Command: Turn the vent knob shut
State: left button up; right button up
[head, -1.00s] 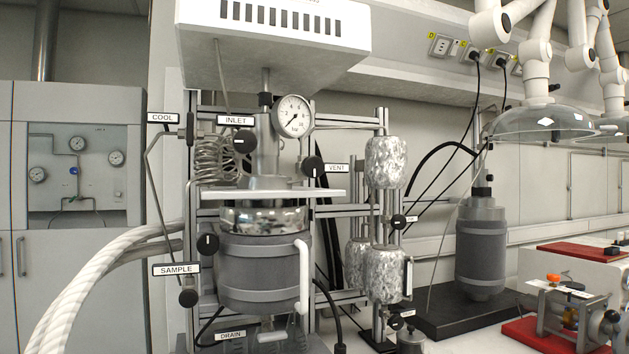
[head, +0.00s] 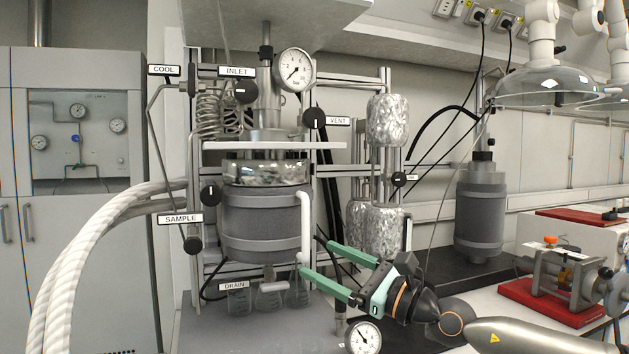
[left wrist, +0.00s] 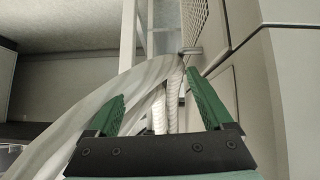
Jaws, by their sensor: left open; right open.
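The vent knob (head: 314,118) is a round black knob with a white mark, left of the VENT label (head: 338,121) and right of the pressure gauge. Its white mark stands about upright. My right gripper (head: 325,263) has two green fingers, open and apart with nothing between them. It is low in front of the reactor, well below the vent knob, pointing left. My left gripper (left wrist: 155,105) shows only in the left wrist view. Its green fingers are open, with thick white hoses beyond them. The vent knob is not in that view.
The reactor vessel (head: 265,222) stands in a metal frame, with a pressure gauge (head: 294,69) above. Other black knobs sit at INLET (head: 240,91) and SAMPLE (head: 193,245). Glass flasks (head: 270,297) stand below the vessel. A grey cylinder (head: 480,220) stands at right. Thick white hoses (head: 75,275) curve at left.

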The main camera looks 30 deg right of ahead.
notch_tip(320, 180, up, 6)
jog(key=a+n+g, duration=0.1)
jog(key=n+g, duration=0.1)
jog(key=n, duration=0.6)
jog(key=n+h, duration=0.8)
jog(key=h, duration=0.4)
send_near(316, 116)
jog(key=p+x, duration=0.3)
jog(key=x, duration=0.6)
jog(key=shift+w+d, duration=0.15)
jog(key=shift+w, duration=0.1)
jog(key=shift+w+d+t+y+p, duration=0.2)
jog(key=shift+w+t+y+p, duration=0.15)
jog(key=shift+w, duration=0.4)
jog(key=shift+f, duration=0.1)
grip_shut()
